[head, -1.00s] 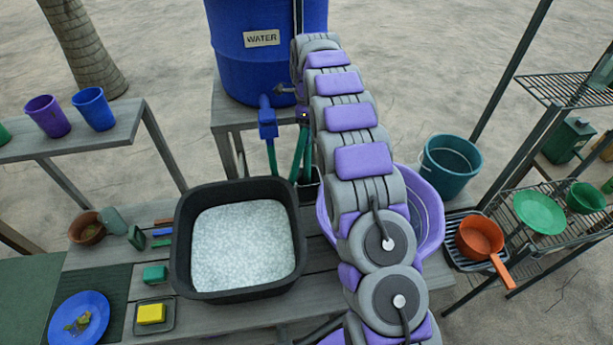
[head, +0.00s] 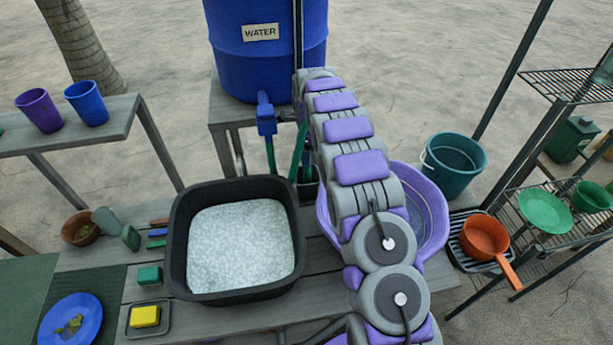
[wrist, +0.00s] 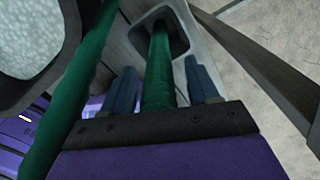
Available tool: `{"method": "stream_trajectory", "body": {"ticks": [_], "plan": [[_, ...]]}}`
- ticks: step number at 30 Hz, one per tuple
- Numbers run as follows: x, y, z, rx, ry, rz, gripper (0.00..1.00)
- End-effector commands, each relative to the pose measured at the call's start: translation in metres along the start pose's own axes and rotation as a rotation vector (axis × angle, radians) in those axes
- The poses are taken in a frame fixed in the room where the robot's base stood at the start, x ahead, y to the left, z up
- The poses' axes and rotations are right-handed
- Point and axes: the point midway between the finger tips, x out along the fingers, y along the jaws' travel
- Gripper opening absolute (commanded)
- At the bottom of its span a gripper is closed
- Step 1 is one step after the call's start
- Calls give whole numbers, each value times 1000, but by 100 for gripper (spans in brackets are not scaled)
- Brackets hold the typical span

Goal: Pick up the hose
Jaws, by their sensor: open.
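The green hose (head: 298,150) hangs below the blue water barrel in the head view, partly hidden by my arm. In the wrist view, one green length of hose (wrist: 158,75) runs between the two blue-grey fingers of my gripper (wrist: 162,88), its far end inside a small dark-mouthed holder (wrist: 188,45). A second green length (wrist: 80,110) runs outside the fingers on the left. My gripper is open around the middle length, with visible gaps on both sides. My arm hides the gripper in the head view.
The blue water barrel (head: 262,55) with its blue tap (head: 266,118) stands behind the hose. A black basin of suds (head: 178,240) is close on the left. A purple tub (head: 428,215) and a teal bucket (head: 455,165) stand at right. A wire rack (head: 540,240) is farther right.

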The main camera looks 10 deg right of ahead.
Motion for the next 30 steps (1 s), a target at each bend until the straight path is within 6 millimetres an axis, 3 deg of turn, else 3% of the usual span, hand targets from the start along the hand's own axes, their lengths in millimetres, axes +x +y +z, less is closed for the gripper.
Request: {"method": "stream_trajectory", "body": {"ticks": [5,21,30], "plan": [[-1,0,0,1,0,-1,59],[-1,-1,0,1,0,-1,9],[-1,-1,0,1,0,-1,8]]}}
